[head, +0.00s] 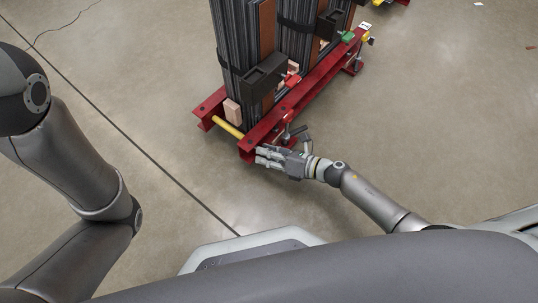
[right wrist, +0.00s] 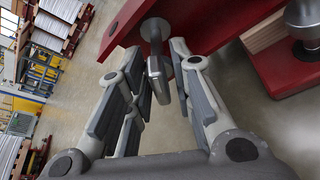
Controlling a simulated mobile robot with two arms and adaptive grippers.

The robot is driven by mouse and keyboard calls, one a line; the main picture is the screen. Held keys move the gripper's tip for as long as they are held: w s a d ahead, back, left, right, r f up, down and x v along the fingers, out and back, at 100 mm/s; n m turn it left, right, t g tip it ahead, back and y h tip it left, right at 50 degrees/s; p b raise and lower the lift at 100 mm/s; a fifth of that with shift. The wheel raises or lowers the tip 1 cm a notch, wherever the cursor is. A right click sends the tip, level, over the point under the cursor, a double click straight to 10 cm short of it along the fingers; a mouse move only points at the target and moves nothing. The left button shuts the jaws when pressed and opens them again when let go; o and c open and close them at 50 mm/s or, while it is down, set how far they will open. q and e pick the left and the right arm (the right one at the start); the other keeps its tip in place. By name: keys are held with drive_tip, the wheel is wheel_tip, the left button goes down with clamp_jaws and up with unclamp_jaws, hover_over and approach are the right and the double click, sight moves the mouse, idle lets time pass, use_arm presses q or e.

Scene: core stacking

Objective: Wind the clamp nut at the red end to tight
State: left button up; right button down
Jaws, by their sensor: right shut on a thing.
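The clamp nut (right wrist: 158,80) is a grey metal piece by a round bolt head on the red beam (right wrist: 130,22) in the right wrist view. My right gripper (right wrist: 160,85) has its fingers on either side of the nut and is shut on it. In the head view my right gripper (head: 280,156) is at the near end of the red steel frame (head: 318,82), and its fingers hide the nut there. A small red block (head: 291,81) sits on the clamp's near side. My left arm shows in the head view, but its gripper does not.
Tall dark laminated stacks (head: 232,45) stand on the frame, with black clamp blocks (head: 264,75) against them. A yellow bar (head: 228,127) crosses the frame's near end. A green block (head: 347,37) sits at the far end.

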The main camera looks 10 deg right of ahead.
drive_tip(key=shift+m, duration=0.3)
drive_tip(key=m+b, duration=0.1)
drive_tip(key=m+y, duration=0.1)
drive_tip(key=shift+f+m+g+y+b, duration=0.2)
drive_tip(key=shift+m+g+y+b, duration=0.1)
drive_tip(key=shift+m+b, duration=0.1)
drive_tip(key=shift+r+m, duration=0.2)
drive_tip(key=shift+m, duration=0.3)
drive_tip(key=shift+f+m+y+b, duration=0.15)
drive_tip(key=shift+m+y+b, duration=0.2)
drive_tip(key=shift+y, duration=0.15)
drive_tip(key=shift+m+y+b, duration=0.3)
drive_tip(key=shift+m+b, duration=0.25)
drive_tip(key=shift+m, duration=1.2)
